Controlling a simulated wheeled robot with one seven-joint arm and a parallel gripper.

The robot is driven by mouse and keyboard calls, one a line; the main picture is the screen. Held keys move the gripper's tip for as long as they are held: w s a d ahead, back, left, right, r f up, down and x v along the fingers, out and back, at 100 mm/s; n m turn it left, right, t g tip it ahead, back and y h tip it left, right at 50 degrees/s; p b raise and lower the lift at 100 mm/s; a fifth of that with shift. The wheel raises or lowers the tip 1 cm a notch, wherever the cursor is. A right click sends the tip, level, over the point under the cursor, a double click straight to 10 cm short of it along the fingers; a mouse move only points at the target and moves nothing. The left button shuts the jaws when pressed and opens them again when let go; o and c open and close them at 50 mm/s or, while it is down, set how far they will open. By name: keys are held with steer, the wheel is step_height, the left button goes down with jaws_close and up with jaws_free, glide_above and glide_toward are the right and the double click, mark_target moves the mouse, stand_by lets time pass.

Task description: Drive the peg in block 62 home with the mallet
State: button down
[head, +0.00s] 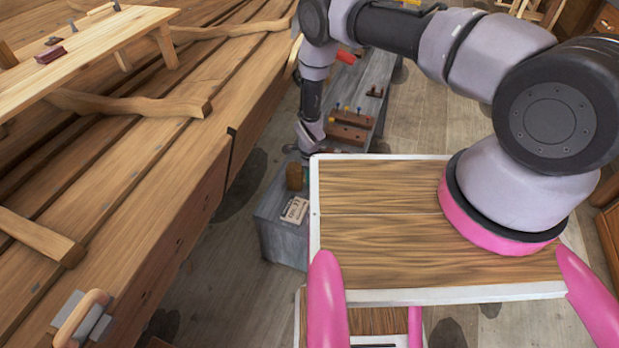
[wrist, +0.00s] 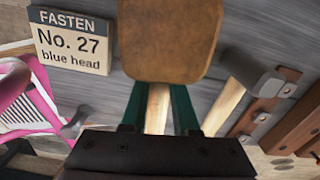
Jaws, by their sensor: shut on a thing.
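My gripper (wrist: 158,100) has its green fingers shut on the pale wooden handle of the mallet, in the wrist view. The mallet's broad brown head (wrist: 168,38) is just beyond the fingertips. In the head view the mallet head (head: 294,177) is over the near end of the grey bench (head: 284,238), partly hidden by my arm. Reddish-brown blocks (head: 349,134) with small coloured heads on top stand farther along the bench. Brown blocks (wrist: 262,117) also show at the right of the wrist view. No number 62 is readable, and I cannot tell which block carries it.
A card (wrist: 72,42) reads "FASTEN No. 27 blue head". A grey-headed hammer (wrist: 256,73) lies right of the mallet. A red-handled item (head: 346,57) is farther along the bench. The wooden hull (head: 185,190) stands left, with a floor gap between.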

steer(key=shift+r, duration=0.35)
steer(key=shift+r, duration=0.25)
steer(key=shift+r, duration=4)
steer(key=c, duration=1.5)
jaws_free()
jaws_close()
